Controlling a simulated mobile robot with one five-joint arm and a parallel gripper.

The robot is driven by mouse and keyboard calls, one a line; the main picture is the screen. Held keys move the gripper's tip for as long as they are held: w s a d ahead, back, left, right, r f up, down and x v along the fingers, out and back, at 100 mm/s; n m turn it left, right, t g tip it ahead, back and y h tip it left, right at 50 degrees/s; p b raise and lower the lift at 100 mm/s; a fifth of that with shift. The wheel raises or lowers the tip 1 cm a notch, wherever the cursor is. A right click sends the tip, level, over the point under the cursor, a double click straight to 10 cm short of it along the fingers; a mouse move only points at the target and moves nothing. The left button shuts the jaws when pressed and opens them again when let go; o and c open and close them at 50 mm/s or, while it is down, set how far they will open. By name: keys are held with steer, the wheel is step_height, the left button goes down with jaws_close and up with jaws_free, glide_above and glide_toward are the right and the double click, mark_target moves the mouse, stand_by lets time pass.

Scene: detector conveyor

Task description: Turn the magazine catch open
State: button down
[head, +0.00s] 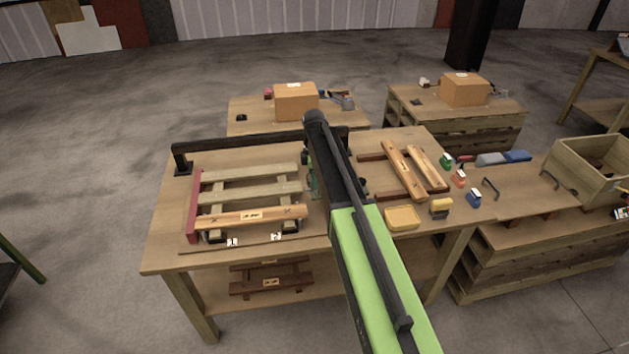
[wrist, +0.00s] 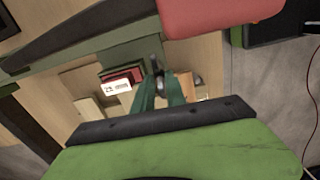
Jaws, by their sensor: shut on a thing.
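In the wrist view my gripper (wrist: 161,92) has its two green fingers close together on a small dark grey part, which looks like the magazine catch (wrist: 157,68). The fingers cover most of it, so its turn angle cannot be told. In the head view my arm crosses the bench, and a little green of my gripper (head: 314,182) shows beside the right end of the slatted magazine frame (head: 196,195). The frame has a red side bar on its left and several wooden slats. The catch itself is hidden in the head view.
A dark rail (head: 240,141) runs along the back of the bench. Wooden bars (head: 404,170), a yellow tray (head: 402,217) and small coloured blocks (head: 459,178) lie right of my arm. A red part (wrist: 215,15) is close above my gripper in the wrist view.

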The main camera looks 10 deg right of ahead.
steer(key=shift+n, duration=0.3)
stand_by(0.4)
steer(key=c, duration=1.6)
jaws_free()
steer(key=shift+o, duration=0.2)
step_height(320, 180, up, 17)
steer(key=p, duration=1.7)
steer(key=shift+r, duration=0.2)
steer(key=shift+f, duration=0.15)
